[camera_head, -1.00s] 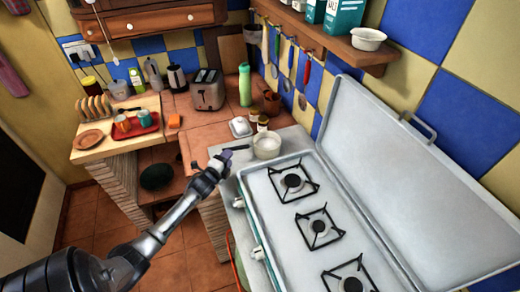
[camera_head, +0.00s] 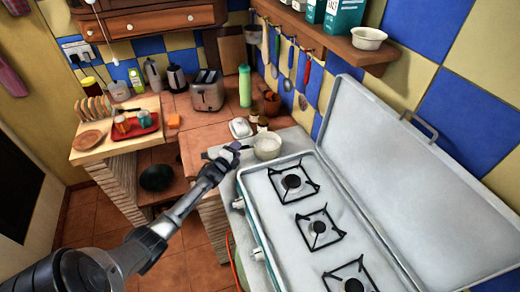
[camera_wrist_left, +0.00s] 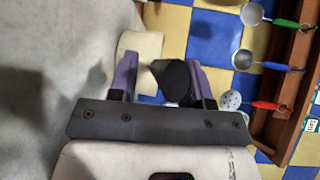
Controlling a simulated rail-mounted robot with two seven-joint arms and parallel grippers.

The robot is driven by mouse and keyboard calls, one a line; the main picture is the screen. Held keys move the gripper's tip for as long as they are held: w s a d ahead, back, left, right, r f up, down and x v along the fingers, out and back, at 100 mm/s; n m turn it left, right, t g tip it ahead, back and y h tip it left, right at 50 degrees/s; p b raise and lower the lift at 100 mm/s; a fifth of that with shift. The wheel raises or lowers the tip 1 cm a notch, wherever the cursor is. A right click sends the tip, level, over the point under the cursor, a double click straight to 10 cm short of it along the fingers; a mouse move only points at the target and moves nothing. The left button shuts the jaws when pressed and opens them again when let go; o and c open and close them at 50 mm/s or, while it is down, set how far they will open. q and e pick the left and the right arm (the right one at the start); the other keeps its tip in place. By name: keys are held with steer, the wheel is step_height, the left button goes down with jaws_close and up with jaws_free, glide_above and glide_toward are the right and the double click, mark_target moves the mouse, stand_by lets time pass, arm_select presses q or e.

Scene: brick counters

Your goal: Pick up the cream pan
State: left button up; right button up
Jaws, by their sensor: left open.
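The cream pan (camera_head: 267,147) sits on the counter just beyond the far end of the stove, its dark handle pointing left. My left gripper (camera_head: 231,154) is at the handle, left of the pan's bowl. In the left wrist view the cream pan (camera_wrist_left: 140,45) shows partly behind the fingers. Its dark handle end (camera_wrist_left: 173,78) appears between the two purple fingers of my left gripper (camera_wrist_left: 162,82), which are open. Whether a finger touches the handle I cannot tell. My right gripper is not in view.
The white stove (camera_head: 290,225) with its raised lid (camera_head: 400,180) stands to the right of my arm. A white butter dish (camera_head: 240,128) and small jars (camera_head: 262,123) stand behind the pan. Utensils (camera_wrist_left: 245,60) hang on the wall.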

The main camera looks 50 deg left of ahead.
arm_select(q)
jaws_close()
steer(key=shift+r, duration=0.1)
stand_by(0.5)
